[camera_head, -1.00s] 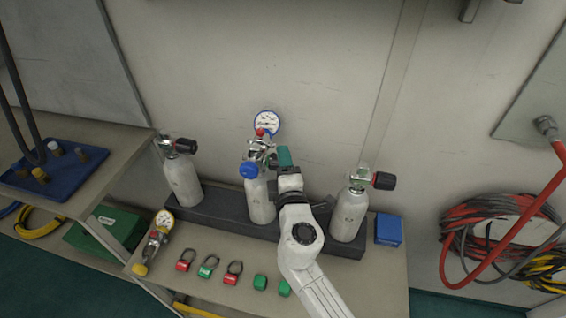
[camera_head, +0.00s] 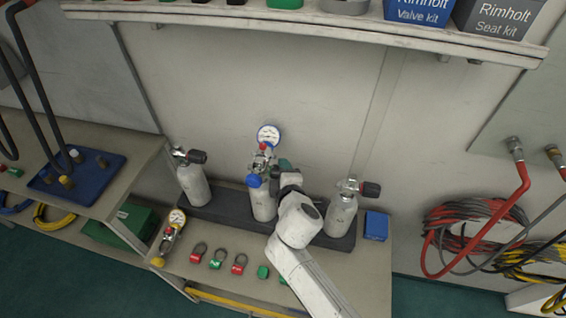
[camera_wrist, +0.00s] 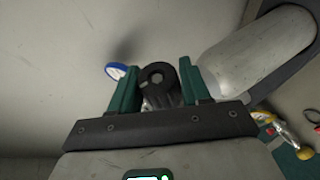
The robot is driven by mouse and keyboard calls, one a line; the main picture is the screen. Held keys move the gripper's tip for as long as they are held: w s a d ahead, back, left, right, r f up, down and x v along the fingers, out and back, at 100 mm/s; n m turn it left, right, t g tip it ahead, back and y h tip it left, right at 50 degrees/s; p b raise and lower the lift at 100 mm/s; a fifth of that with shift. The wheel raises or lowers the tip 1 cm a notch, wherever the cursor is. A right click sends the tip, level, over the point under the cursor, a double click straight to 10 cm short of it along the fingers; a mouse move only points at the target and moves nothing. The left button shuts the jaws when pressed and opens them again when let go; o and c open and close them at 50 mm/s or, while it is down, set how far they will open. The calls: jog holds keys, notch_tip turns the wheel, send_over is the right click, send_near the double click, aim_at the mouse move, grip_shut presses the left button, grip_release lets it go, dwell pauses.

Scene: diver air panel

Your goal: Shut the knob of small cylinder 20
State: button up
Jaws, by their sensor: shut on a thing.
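Three small pale cylinders stand in a dark rack (camera_head: 225,211): left (camera_head: 193,185), middle (camera_head: 263,205) and right (camera_head: 340,216). I cannot read their numbers. The middle one carries a regulator with a blue cap (camera_head: 254,181) and a blue-rimmed gauge (camera_head: 268,134). My gripper (camera_head: 285,164) is at the right side of the middle cylinder's valve. In the wrist view its green fingers (camera_wrist: 160,88) are on both sides of a black knob (camera_wrist: 158,74), shut on it. In the head view this knob is hidden by my gripper. The left and right cylinders have black knobs at right.
A loose regulator with a yellow gauge (camera_head: 176,217) lies on the bench, near red and green tags (camera_head: 239,264). A blue box (camera_head: 376,226) stands right of the rack. A shelf (camera_head: 330,27) hangs above. Hoses (camera_head: 480,232) hang at right; a blue tray (camera_head: 85,181) is at left.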

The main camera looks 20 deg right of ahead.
jog(key=g+y+p, duration=0.1)
jog(key=g, duration=0.1)
jog(key=shift+r+m+g, duration=0.1)
jog(key=shift+m+g, duration=0.3)
jog(key=m+g+y, duration=0.1)
jog(key=g+y, duration=0.1)
jog(key=g, duration=0.2)
jog(key=shift+g+y+p, duration=0.3)
jog(key=shift+y, duration=0.1)
jog(key=m+g+y, duration=0.1)
jog(key=g+y, duration=0.1)
jog(key=g, duration=0.1)
jog(key=shift+y, duration=0.3)
jog(key=shift+f+m+g+y+b, duration=0.2)
jog(key=shift+m+g+y+b, duration=0.25)
jog(key=shift+g+y, duration=0.75)
jog(key=shift+s+g, duration=0.1)
jog(key=shift+g, duration=0.4)
jog(key=o, duration=1)
jog(key=shift+b+v, duration=0.75)
jog(key=shift+v, duration=3.05)
